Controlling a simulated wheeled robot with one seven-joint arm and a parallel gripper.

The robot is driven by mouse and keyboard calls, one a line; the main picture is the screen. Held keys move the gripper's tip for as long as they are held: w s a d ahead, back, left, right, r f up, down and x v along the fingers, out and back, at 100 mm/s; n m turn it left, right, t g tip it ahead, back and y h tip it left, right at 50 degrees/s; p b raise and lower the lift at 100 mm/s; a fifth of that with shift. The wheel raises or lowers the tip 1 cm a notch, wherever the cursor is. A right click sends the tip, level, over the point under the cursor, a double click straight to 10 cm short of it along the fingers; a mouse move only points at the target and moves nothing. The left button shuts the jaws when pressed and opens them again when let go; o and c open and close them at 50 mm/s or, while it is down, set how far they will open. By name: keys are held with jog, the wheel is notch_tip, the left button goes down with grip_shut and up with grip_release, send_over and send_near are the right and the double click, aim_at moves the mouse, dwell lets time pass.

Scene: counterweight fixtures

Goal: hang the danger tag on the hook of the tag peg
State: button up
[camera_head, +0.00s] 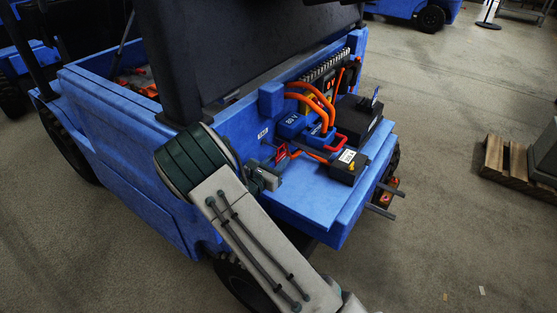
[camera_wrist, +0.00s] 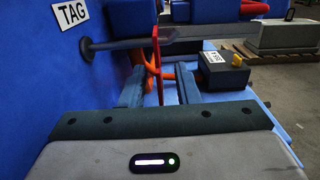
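The danger tag (camera_wrist: 156,62) is a thin red plate, seen nearly edge-on and upright in the wrist view. The tag peg (camera_wrist: 115,44) is a grey bar with a round base on the blue wall, beside a TAG label. Its hooked end meets the tag's upper part; whether it passes through the tag's hole I cannot tell. My gripper (camera_wrist: 160,88) has its fingers apart on either side of the tag's lower part, with gaps visible. In the head view the red tag (camera_head: 281,153) shows just above my gripper (camera_head: 268,176), near the peg.
A black box (camera_head: 347,167) with a white label stands on the blue ledge (camera_head: 310,195). Orange cables (camera_head: 312,98) and a blue connector with a red handle (camera_head: 336,143) are close behind the tag. A pallet (camera_head: 505,160) stands on the floor at right.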

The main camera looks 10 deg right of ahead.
jog(key=v, duration=1.3)
jog(key=shift+s+a, duration=0.15)
jog(key=s+d+r+m+g+y+p, duration=0.2)
jog(key=s+d+r+m+g+p, duration=0.4)
jog(key=s+d+r+m+g, duration=0.7)
jog(key=s+a+r+m+t+y+p, duration=0.1)
jog(key=s+r+m+t+y+p, duration=0.2)
jog(key=s+r+m+y+p, duration=0.3)
jog(key=shift+s+r+m+y, duration=2.4)
jog(key=shift+s+r+m, duration=0.25)
jog(key=shift+r+m, duration=1.35)
jog(key=shift+a+f, duration=0.1)
jog(key=shift+f, duration=0.05)
